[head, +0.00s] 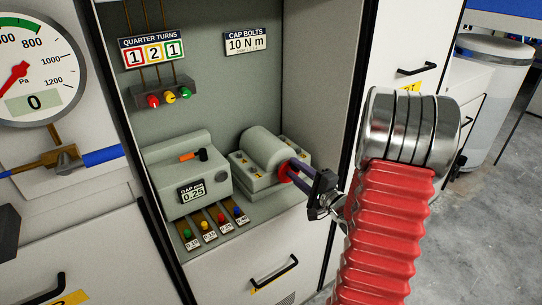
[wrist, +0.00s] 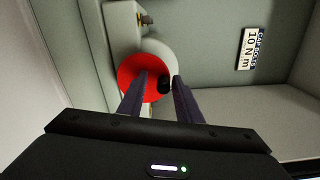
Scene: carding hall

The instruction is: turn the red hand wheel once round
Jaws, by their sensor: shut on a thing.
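The red hand wheel (head: 284,174) sits on the right side of the grey rounded housing (head: 264,150) in the open cabinet; only a small part of it shows past my fingers. In the wrist view the red wheel (wrist: 129,70) faces me as a disc, with a black knob (wrist: 165,86) standing off its right part. My gripper (head: 293,172) reaches in from the right. In the wrist view my gripper's fingers (wrist: 160,80) stand either side of the knob, shut on it. The fingers hide part of the wheel's face.
Left of the housing stands a grey box (head: 188,178) with an orange-and-black lever. Below are slots with coloured knobs (head: 215,220). A "QUARTER TURNS" sign (head: 152,50) reads 1 2 1 above three coloured knobs. A pressure dial (head: 35,75) reads 0. The cabinet wall closes in on the right.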

